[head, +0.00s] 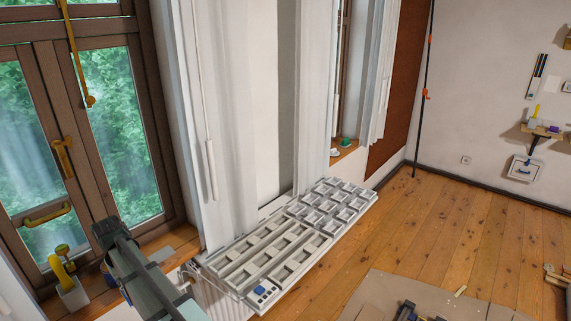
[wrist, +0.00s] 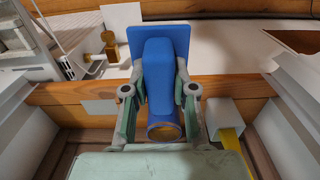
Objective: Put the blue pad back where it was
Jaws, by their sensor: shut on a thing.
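The blue pad (wrist: 158,38) shows in the wrist view as a flat blue plate with a thick blue handle toward the camera. My gripper (wrist: 160,80) is shut on this handle, one finger on each side. The plate stands beyond the fingertips, in front of a white surface above a wooden beam. I cannot tell whether the plate touches anything. In the head view my arm reaches in from the bottom, left of centre, beside the window. The pad cannot be made out clearly there, and my fingertips are hidden.
White compartment trays (head: 270,255) lie below the curtains, right of my arm. A yellow item in a white holder (head: 72,294) stands by the window. A small shelf (head: 543,131) and a white square plate (head: 524,168) are on the far wall.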

